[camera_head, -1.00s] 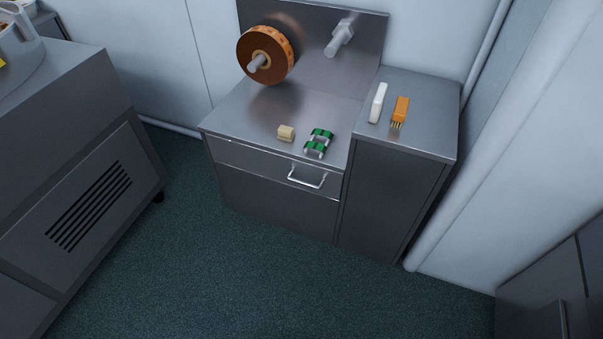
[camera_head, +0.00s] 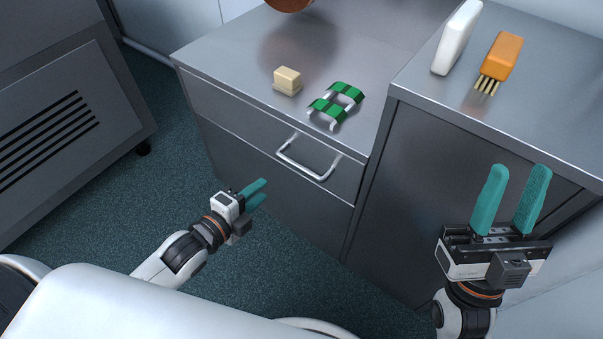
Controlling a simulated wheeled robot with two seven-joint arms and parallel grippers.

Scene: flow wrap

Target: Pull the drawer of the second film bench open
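The film bench (camera_head: 225,65) is a grey metal bench with a drawer (camera_head: 235,118) in its front below the top. The drawer is closed, its front flush with the bench. A silver bar handle (camera_head: 308,170) sits on the drawer front, to the right of its middle. My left gripper (camera_head: 262,193) is below and to the left of the handle, in front of the bench, apart from it. Its teal fingers look slightly parted, with nothing between them. My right gripper (camera_head: 514,190) is in front of the side cabinet, fingers up, open and empty.
A beige block (camera_head: 287,79) and a green-and-white part (camera_head: 336,103) lie on the bench top. A grey vented machine (camera_head: 60,100) stands left. The floor before the drawer is clear.

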